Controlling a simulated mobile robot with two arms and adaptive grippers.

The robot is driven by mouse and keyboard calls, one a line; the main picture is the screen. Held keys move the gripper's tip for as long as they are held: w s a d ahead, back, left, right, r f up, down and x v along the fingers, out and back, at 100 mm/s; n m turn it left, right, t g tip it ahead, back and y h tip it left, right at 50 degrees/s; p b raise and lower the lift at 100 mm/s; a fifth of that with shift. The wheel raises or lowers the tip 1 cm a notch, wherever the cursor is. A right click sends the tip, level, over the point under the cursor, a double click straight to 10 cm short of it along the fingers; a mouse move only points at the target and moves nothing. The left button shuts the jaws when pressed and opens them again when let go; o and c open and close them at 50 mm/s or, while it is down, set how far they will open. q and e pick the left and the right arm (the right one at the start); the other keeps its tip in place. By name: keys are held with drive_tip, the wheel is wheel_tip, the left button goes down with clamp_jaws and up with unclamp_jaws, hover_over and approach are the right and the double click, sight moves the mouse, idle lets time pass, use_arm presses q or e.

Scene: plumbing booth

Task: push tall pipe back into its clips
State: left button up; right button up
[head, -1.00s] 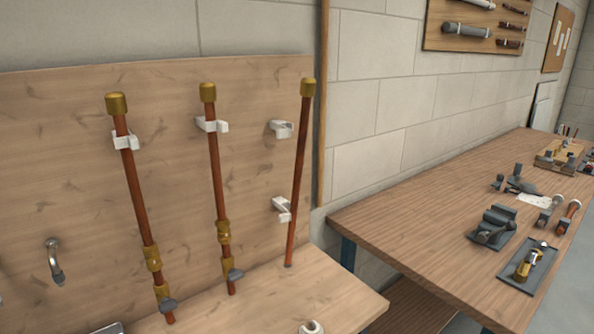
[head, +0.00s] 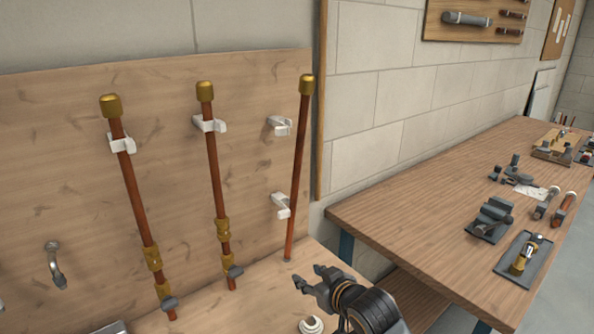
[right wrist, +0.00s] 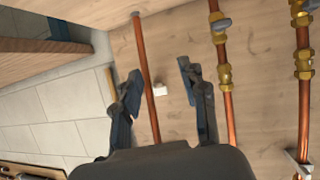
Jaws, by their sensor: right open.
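The tall pipe (head: 297,170) is a copper tube with a brass cap, at the right end of the wooden panel. It stands tilted, its foot on the wooden ledge, in front of and to the right of two white clips, the upper clip (head: 281,126) and the lower clip (head: 282,206). It looks outside both. My right gripper (head: 308,276) is open and empty, low and right of the pipe's foot. In the right wrist view the pipe (right wrist: 150,70) shows between the spread fingers (right wrist: 160,88), apparently beyond them. My left gripper is not in view.
Two other capped copper pipes (head: 132,190) (head: 213,165) with brass fittings stand clipped on the panel to the left. A white ring-like part (head: 311,326) lies on the ledge near my right arm. A workbench (head: 420,200) with tools stands to the right.

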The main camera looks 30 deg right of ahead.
sight(299, 172)
drive_tip(key=w+d+r+m+t+h, duration=0.1)
drive_tip(key=w+d+r+t, duration=0.25)
drive_tip(key=r, duration=0.55)
drive_tip(key=w+d+r+t, duration=0.2)
drive_tip(key=d+r, duration=0.2)
drive_tip(key=r, duration=0.4)
drive_tip(key=shift+g, duration=0.25)
drive_tip(key=w+p, duration=0.1)
drive_tip(key=w, duration=0.3)
drive_tip(key=w+p, duration=0.1)
drive_tip(key=w, duration=0.3)
drive_tip(key=w+p, duration=0.1)
drive_tip(key=w, duration=0.2)
drive_tip(key=shift+w+d+r, duration=0.1)
drive_tip(key=shift+w+d, duration=0.25)
drive_tip(key=shift+w, duration=0.05)
drive_tip(key=shift+w+d, duration=0.1)
drive_tip(key=shift+w, duration=0.55)
clamp_jaws()
